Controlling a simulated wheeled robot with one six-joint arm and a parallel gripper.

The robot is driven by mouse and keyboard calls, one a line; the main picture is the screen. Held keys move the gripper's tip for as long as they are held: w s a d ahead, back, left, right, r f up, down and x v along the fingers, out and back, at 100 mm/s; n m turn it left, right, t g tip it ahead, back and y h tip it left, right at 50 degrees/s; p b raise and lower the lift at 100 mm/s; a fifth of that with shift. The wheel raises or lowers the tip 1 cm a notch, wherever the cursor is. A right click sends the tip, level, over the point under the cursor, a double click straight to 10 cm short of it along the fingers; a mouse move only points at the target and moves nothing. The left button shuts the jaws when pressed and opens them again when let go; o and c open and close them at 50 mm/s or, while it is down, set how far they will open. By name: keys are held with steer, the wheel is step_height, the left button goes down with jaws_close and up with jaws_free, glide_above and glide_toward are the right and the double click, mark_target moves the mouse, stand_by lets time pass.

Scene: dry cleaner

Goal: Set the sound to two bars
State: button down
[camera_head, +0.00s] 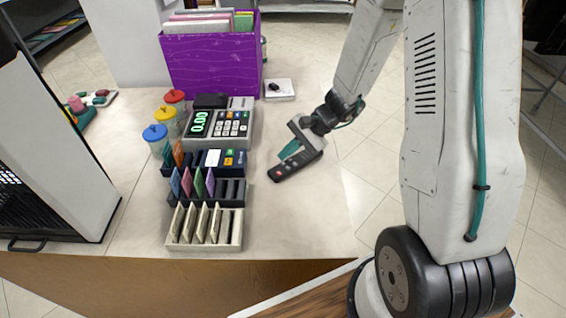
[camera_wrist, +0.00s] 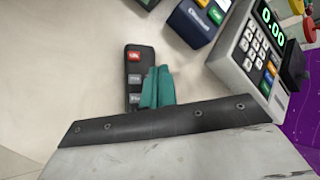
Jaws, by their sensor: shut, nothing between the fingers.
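A dark remote control (camera_head: 284,172) lies on the counter, right of the cash register. The wrist view shows the remote (camera_wrist: 133,58) from above, with a red button at one end and grey buttons along it. My gripper (camera_head: 289,150) is over the remote with its teal fingers closed together and empty. In the wrist view the fingertips (camera_wrist: 158,80) are beside the grey buttons and cover part of the remote. I cannot tell whether they touch it. No sound bars can be made out in either view.
The cash register (camera_head: 243,117) reads 0.00. A card terminal (camera_head: 232,168) and sorting racks (camera_head: 232,218) stand in front of it. A purple file box (camera_head: 212,62) and a small white pad (camera_head: 284,93) are behind. The counter right of the racks is clear.

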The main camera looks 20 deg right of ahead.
steer(key=shift+r, duration=0.1)
steer(key=shift+r, duration=2.45)
stand_by(0.7)
steer(key=s+a+r+n+g+h, duration=0.25)
steer(key=s+r+n, duration=0.45)
steer(key=s+r, duration=0.6)
steer(key=s+d+r+n+t+h, duration=0.1)
steer(key=s+d+r+n+h, duration=0.1)
steer(key=s, duration=0.4)
steer(key=s+d+r+n+t+h, duration=0.1)
steer(key=s+d+r+n+h, duration=0.1)
steer(key=s+r+h, duration=0.2)
steer(key=s+r, duration=0.1)
steer(key=s, duration=0.2)
steer(key=shift+d, duration=0.25)
steer(key=shift+d+h, duration=0.15)
steer(key=shift+h, duration=0.1)
